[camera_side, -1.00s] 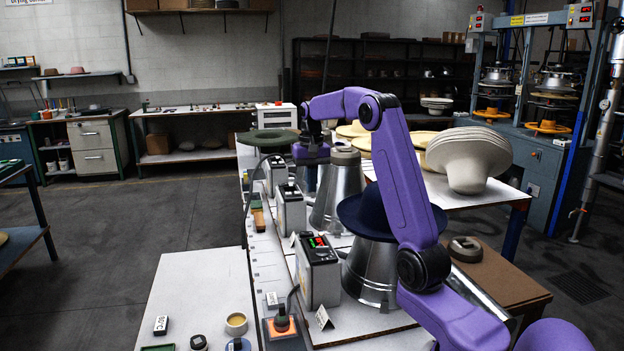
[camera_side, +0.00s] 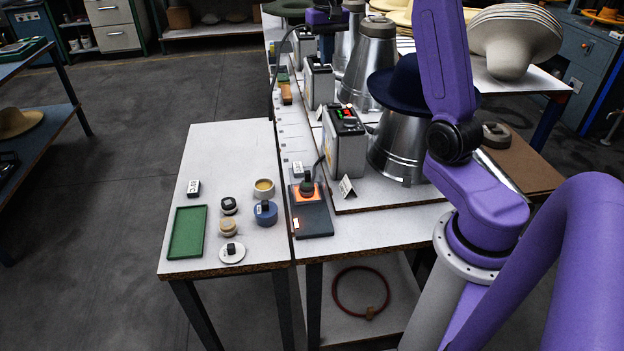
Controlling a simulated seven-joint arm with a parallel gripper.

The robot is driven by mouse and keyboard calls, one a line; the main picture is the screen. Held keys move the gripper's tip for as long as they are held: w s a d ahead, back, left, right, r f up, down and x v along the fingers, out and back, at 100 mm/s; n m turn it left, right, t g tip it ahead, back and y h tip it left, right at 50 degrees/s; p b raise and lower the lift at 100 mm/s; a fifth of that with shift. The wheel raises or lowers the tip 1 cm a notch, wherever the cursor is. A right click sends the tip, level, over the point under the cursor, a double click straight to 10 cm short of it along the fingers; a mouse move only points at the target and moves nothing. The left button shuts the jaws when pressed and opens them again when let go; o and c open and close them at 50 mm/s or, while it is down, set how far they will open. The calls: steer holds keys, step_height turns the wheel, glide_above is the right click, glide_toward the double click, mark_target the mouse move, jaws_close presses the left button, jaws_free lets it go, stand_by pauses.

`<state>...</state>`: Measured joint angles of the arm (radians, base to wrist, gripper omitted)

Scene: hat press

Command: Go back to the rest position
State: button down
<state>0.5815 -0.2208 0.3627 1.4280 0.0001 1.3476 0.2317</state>
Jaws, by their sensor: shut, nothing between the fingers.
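My gripper (camera_side: 327,44) is at the top of the view, small and dark under my purple wrist. It is shut and holds nothing that I can see. It is near the farther metal cones on the bench, above the row of control boxes. My upper arm runs out of the top edge, so its bend is hidden. A dark navy hat (camera_side: 408,84) sits on the nearest metal cone (camera_side: 392,152), partly behind my arm.
A control box (camera_side: 345,140) with red and green lights stands beside the nearest cone. A lit orange pad (camera_side: 308,194) bears a dark-knobbed tool. The front table holds a green tray (camera_side: 188,232) and several small pots. Stacked pale hats (camera_side: 512,42) stand behind my arm.

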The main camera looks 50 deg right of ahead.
steer(key=s+a+f+n, duration=0.1)
steer(key=s+a+n, duration=0.45)
steer(key=a, duration=0.55)
steer(key=s+a+f+n, duration=0.2)
steer(key=s+a+n, duration=0.3)
steer(key=a, duration=0.7)
steer(key=s+a+f+n, duration=0.2)
steer(key=s+f+n, duration=0.15)
steer(key=s, duration=0.75)
steer(key=s+a+f+n, duration=0.2)
steer(key=s+n, duration=0.3)
steer(key=s, duration=0.5)
steer(key=w+r+m, duration=0.4)
steer(key=w+m, duration=0.2)
steer(key=w, duration=0.6)
step_height(320, 180, up, 4)
steer(key=m+t+y, duration=0.1)
steer(key=m, duration=1.4)
glide_above(331, 104)
steer(key=s+d, duration=0.2)
steer(key=f, duration=0.4)
steer(key=w+a+f, duration=0.1)
steer(key=f, duration=0.8)
steer(key=shift+w+a+f, duration=0.15)
steer(key=shift+w+a, duration=0.15)
steer(key=shift+w, duration=0.1)
